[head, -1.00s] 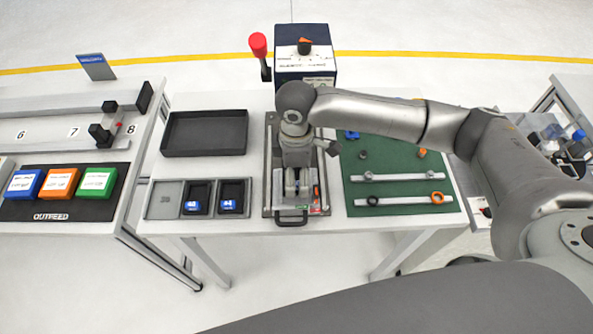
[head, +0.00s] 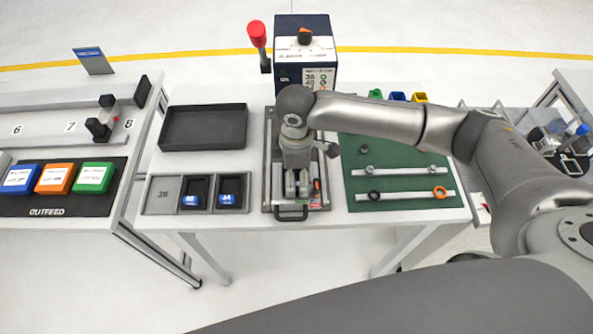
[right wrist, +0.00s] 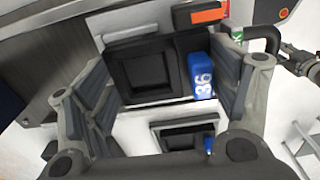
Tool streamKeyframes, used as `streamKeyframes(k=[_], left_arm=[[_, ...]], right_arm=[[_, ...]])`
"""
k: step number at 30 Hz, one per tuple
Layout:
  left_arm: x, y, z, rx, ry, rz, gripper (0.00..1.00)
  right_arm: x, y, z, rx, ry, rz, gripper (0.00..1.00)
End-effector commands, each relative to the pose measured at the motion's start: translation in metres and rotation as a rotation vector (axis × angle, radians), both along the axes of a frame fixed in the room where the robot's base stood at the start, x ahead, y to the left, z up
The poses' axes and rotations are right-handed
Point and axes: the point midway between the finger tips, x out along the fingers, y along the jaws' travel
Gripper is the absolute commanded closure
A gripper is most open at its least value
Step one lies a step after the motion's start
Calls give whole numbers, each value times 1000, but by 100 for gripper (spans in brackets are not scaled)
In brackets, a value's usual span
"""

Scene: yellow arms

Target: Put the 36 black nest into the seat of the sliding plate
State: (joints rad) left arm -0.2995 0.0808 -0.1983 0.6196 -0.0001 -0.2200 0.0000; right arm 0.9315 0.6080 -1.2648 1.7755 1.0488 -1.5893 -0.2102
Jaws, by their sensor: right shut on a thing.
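The 36 black nest (right wrist: 140,72) is a dark square frame with a blue tab marked 36 (right wrist: 201,80). In the right wrist view it lies between the fingers of my right gripper (right wrist: 165,90), which is shut on it. In the head view my right gripper (head: 297,188) points down over the front part of the sliding plate (head: 274,192), near its black handle (head: 291,214). The gripper hides the nest and most of the seat there. I cannot tell whether the nest touches the seat. My left gripper is not in view.
The nest tray (head: 148,197) has an empty 36 slot and nests 40 (head: 194,188) and 44 (head: 229,187). An empty black tray (head: 203,145) stands behind it. A green mat (head: 400,208) with rings on rails lies right. A blue box (head: 300,75) and red-topped lever (head: 257,35) stand behind.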

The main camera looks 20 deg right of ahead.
Motion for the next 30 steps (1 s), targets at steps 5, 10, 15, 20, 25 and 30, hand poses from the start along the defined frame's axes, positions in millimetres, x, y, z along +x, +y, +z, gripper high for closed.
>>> streamKeyframes(k=[5,10,15,20,25,30], left_arm=[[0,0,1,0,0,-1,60],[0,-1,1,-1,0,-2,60],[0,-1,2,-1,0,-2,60],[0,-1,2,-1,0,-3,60],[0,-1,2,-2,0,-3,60],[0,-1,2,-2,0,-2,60]], right_arm=[[0,0,-2,0,0,0,50],[0,0,-4,0,-1,0,50],[0,0,-7,0,0,0,50],[0,0,-9,0,0,0,19],[0,0,-9,1,0,1,0],[-1,1,-9,1,2,1,0]])
